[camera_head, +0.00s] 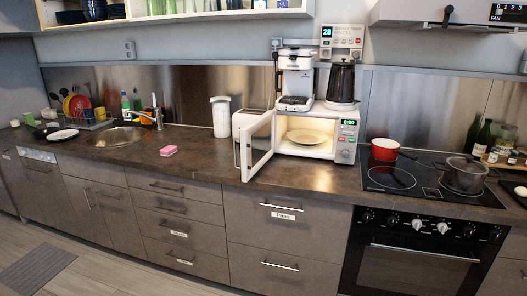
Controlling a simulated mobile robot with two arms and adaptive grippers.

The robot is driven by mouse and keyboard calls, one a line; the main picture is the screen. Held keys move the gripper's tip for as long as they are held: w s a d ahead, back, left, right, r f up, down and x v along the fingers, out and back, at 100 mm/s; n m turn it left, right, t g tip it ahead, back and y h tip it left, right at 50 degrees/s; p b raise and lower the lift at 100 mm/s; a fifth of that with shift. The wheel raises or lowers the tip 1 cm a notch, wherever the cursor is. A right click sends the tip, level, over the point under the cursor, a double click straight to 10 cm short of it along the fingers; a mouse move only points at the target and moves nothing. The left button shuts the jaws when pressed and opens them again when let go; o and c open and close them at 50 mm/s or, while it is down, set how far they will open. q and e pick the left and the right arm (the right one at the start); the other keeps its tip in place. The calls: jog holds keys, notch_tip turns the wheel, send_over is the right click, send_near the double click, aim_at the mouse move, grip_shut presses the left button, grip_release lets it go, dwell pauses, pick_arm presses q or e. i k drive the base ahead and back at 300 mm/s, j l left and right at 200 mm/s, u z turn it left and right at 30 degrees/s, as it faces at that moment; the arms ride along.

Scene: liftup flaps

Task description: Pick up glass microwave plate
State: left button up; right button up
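The microwave plate (307,137) is a pale, round, cream-coloured disc lying flat inside the microwave (345,146). The microwave is white with a lit green display and stands on the counter right of the middle. Its door (258,146) is swung open to the left, so the front of the cavity is clear to view. The plate's outline shows whole. Neither of my grippers shows in the head view, and nothing touches the plate.
A coffee machine (294,77) and a dark jug (341,81) stand on top of the microwave. A red pot (384,149) and a grey pot (464,175) sit on the hob to the right.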

aim_at(302, 137)
jog(key=i+j, duration=0.2)
jog(key=i, duration=0.4)
jog(key=i+j+u, duration=0.15)
jog(key=i, duration=0.4)
